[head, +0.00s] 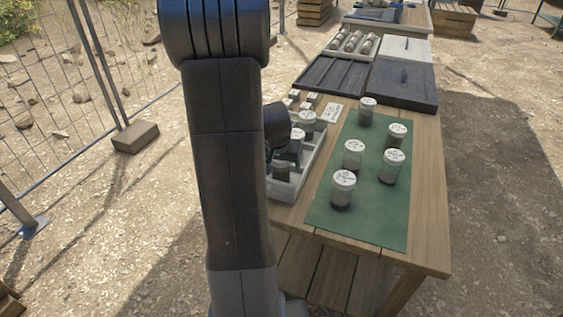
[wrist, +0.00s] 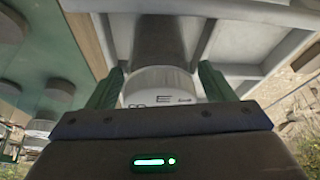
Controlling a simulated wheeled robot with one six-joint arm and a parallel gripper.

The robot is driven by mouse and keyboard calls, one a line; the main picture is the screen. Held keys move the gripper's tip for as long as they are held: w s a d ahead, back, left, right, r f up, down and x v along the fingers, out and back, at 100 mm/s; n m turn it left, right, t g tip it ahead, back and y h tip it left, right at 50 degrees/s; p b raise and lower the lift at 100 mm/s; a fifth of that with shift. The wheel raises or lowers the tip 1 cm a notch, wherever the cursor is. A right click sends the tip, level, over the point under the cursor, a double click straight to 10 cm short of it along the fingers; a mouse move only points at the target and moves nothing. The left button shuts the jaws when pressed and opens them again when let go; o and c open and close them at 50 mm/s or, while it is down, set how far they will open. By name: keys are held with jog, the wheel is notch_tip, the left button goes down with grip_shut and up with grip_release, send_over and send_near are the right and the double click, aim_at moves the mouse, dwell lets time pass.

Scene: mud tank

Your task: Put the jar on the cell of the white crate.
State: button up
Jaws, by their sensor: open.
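The white crate (head: 284,190) stands on the left side of the table, partly hidden behind my arm. In the wrist view its pale walls and divider (wrist: 205,35) show beyond a jar (wrist: 160,82) with a white, marked lid and a dark body. That jar is between my open fingers, its body within a crate cell; its base is not clear to see. My gripper (wrist: 160,90) has a finger on each side of the lid, with small gaps showing. In the head view my gripper (head: 287,150) is over the crate, mostly hidden by my arm.
Several lidded jars (head: 343,188) stand on the green mat (head: 368,225) right of the crate. More jars (head: 307,119) sit in the crate's far part. Dark trays (head: 402,84) and small white blocks lie farther back. A wire fence (head: 85,75) runs along the left.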

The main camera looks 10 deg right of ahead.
jog(key=shift+r, duration=0.4)
jog(key=p+v, duration=0.2)
jog(key=v, duration=0.9)
jog(key=shift+r, duration=0.2)
